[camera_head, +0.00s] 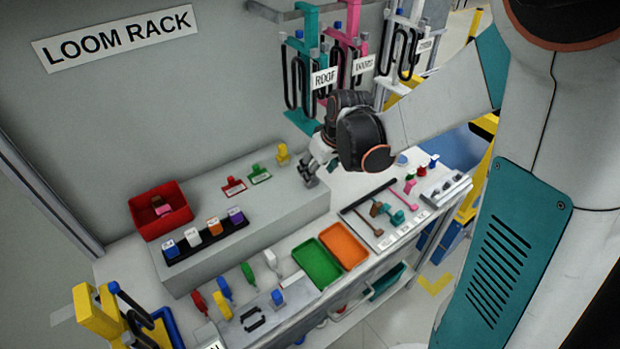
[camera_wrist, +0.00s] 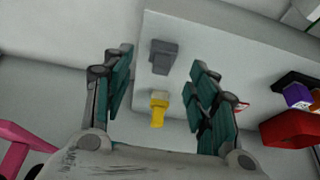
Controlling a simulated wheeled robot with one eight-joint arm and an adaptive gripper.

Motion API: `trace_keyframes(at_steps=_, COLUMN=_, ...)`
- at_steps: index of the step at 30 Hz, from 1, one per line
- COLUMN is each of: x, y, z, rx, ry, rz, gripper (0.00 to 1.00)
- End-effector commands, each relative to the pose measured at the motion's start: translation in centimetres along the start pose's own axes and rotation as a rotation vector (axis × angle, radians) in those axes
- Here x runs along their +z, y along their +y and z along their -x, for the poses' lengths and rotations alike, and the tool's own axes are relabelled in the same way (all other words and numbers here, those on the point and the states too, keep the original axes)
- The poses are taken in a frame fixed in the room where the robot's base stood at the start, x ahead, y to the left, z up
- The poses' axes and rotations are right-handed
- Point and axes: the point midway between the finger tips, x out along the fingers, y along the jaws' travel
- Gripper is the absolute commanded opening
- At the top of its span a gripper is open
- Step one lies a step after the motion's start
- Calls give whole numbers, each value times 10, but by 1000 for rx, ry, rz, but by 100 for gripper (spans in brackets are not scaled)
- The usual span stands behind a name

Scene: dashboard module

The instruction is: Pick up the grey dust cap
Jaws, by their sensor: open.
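The grey dust cap (camera_wrist: 163,57) is a dark grey blocky piece on the pale raised shelf in the wrist view. It lies ahead of my gripper (camera_wrist: 160,80), roughly in line with the gap between the two spread fingers. The fingers are open with nothing held between them. In the head view my gripper (camera_head: 309,172) hangs over the right end of the shelf, pointing down. The cap is hard to tell from the grey fingertips there.
A yellow piece (camera_wrist: 158,107) stands close to the cap, also between the fingers in the wrist view; it shows in the head view (camera_head: 283,154). Green (camera_head: 260,174) and red (camera_head: 234,187) pieces, a red bin (camera_head: 160,224) and a black connector strip (camera_head: 180,252) share the shelf.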

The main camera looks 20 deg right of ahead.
Motion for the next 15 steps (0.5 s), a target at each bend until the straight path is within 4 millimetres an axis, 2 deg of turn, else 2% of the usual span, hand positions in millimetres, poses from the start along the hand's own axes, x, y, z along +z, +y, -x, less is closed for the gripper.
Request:
trace_keyframes(at_steps=9, x=-6, y=-3, z=-42, rx=0, ry=0, rz=0, gripper=53)
trace_keyframes(at_steps=15, x=-6, y=-3, z=-50, rx=0, ry=0, rz=0, gripper=53)
